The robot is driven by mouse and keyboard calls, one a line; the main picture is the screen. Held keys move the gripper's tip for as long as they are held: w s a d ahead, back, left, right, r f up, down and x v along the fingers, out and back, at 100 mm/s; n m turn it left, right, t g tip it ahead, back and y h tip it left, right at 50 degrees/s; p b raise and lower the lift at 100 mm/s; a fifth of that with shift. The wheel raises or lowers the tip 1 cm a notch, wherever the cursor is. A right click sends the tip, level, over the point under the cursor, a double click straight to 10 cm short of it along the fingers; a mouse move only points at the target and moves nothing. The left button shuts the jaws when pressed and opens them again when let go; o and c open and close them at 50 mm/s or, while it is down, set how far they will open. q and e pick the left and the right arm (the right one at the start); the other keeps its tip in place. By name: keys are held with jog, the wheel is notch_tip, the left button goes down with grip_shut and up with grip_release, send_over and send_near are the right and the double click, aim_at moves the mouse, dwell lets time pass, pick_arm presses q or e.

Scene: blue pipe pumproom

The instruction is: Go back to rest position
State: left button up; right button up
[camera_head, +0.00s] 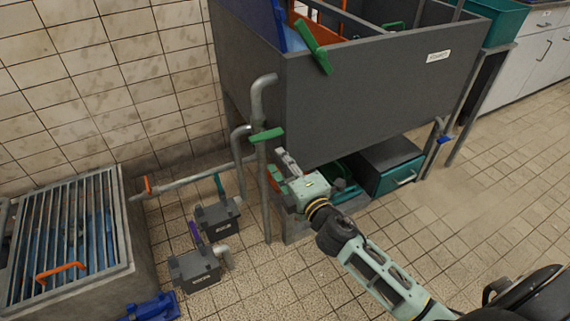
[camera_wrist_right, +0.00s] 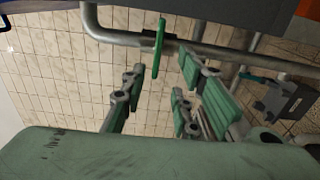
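My right arm comes in from the lower right of the head view. Its gripper (camera_head: 281,167) is beside the upright grey pipe, just below a green valve handle (camera_head: 266,135). In the right wrist view the fingers of my right gripper (camera_wrist_right: 160,82) are spread apart with nothing between them. The green handle (camera_wrist_right: 159,48) shows beyond the fingertips there, apart from them. My left gripper is not in view.
A large dark tank (camera_head: 385,95) stands above and behind my right gripper. A teal drawer (camera_head: 395,176) is under it. Small dark pump boxes (camera_head: 195,268) and a grated basin (camera_head: 128,240) are at left. Tiled floor is clear at right.

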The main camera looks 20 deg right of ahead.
jog(key=shift+s, duration=0.55)
